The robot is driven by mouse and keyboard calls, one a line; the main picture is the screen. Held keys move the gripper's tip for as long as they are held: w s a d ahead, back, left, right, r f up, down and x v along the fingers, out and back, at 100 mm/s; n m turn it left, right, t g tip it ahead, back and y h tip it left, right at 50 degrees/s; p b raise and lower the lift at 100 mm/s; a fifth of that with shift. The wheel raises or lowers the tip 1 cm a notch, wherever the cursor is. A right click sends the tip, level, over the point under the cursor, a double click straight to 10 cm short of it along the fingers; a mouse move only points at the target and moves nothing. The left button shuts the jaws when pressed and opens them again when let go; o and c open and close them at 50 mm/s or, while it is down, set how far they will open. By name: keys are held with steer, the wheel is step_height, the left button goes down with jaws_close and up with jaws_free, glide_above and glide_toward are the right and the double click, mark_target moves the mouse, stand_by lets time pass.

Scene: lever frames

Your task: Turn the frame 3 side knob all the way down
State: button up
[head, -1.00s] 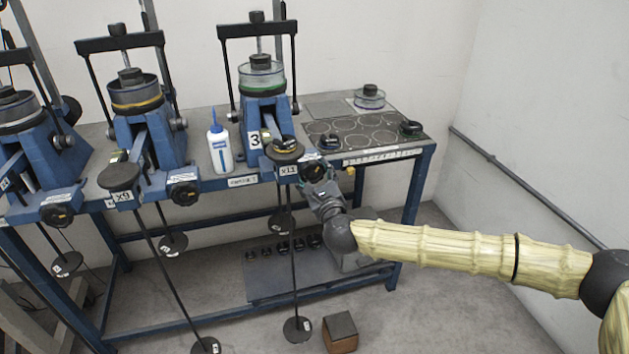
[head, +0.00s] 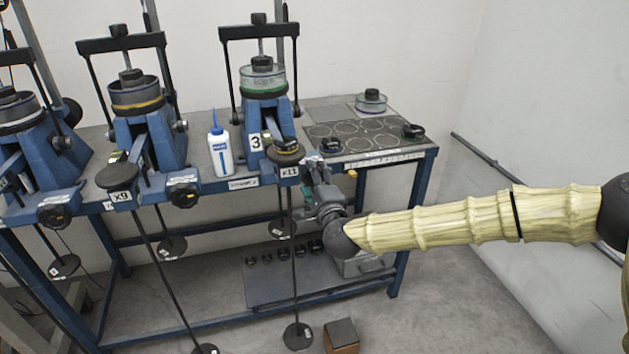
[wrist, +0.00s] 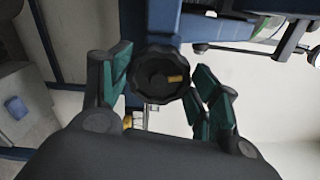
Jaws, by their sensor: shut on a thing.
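The frame 3 side knob (wrist: 158,76) is a black, scalloped round knob with a yellow mark on the right of its face in the wrist view. My gripper (wrist: 159,70) has a teal-padded finger on each side of it and is shut on it. In the head view my gripper (head: 316,176) is at the front edge of the bench, right of the x11 lever end, and hides most of the knob. Frame 3 (head: 256,143) is a blue stand with a clear, green-banded cell on top.
A hanging rod with a weight disc (head: 298,335) drops from the x11 lever end (head: 287,156), close left of my gripper. A white bottle (head: 220,153) stands left of frame 3. The bench's right part holds a circle-marked mat (head: 360,132). A brown block (head: 341,336) is on the floor.

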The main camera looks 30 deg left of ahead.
steer(key=n, duration=1.2)
steer(key=shift+w+d+f+n, duration=0.1)
steer(key=shift+f+n, duration=0.2)
steer(key=shift+n, duration=0.1)
stand_by(0.3)
steer(key=o, duration=1)
steer(key=shift+d, duration=0.1)
steer(key=v, duration=1.2)
